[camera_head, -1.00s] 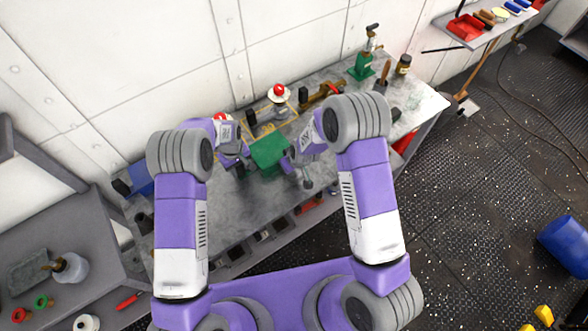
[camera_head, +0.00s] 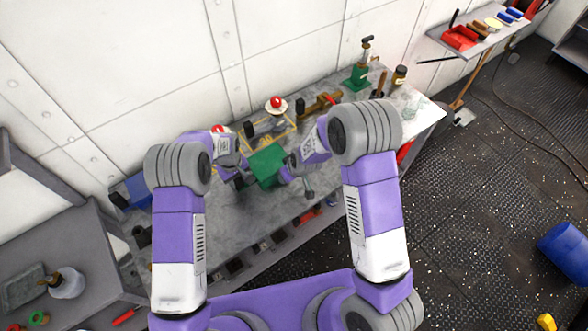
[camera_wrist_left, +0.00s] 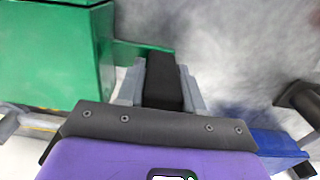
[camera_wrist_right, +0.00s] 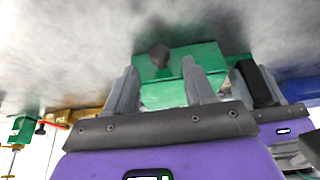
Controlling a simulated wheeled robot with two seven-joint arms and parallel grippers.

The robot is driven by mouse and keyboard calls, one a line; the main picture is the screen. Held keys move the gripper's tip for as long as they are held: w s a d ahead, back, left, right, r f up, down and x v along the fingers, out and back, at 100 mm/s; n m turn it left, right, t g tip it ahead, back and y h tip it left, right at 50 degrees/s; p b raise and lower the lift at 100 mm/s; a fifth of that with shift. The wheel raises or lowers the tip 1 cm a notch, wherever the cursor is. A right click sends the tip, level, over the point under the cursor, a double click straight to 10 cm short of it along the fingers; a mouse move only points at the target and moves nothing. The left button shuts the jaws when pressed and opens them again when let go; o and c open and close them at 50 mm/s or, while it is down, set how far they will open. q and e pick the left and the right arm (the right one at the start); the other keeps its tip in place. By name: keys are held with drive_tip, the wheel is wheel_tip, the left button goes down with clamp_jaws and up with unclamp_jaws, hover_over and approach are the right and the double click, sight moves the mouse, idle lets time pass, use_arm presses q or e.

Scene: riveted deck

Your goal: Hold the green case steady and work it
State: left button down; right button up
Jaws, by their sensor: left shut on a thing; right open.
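The green case (camera_head: 266,166) sits on the grey workbench between my two grippers. My left gripper (camera_head: 240,179) is at its left side. In the left wrist view its fingers (camera_wrist_left: 163,75) are shut on a black handle-like block (camera_wrist_left: 163,88) beside a green tab on the case (camera_wrist_left: 55,55). My right gripper (camera_head: 288,171) is at the case's right side. In the right wrist view its fingers (camera_wrist_right: 165,85) are open, with the green case (camera_wrist_right: 180,58) and a dark knob (camera_wrist_right: 158,55) beyond and between them. I cannot tell whether they touch it.
Behind the case are a red button (camera_head: 276,103) on a pale base, a yellow-outlined area and a brown clamp-like tool (camera_head: 320,105). A green press-like stand (camera_head: 357,77) and a jar (camera_head: 400,75) stand at the back right. A blue box (camera_head: 139,188) is at the bench's left.

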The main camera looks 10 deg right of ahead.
drive_tip(key=v, duration=0.8)
drive_tip(key=shift+s+r, duration=0.1)
drive_tip(key=shift+s, duration=0.05)
use_arm(q)
drive_tip(key=c, duration=0.6)
unclamp_jaws()
drive_tip(key=shift+c, duration=0.2)
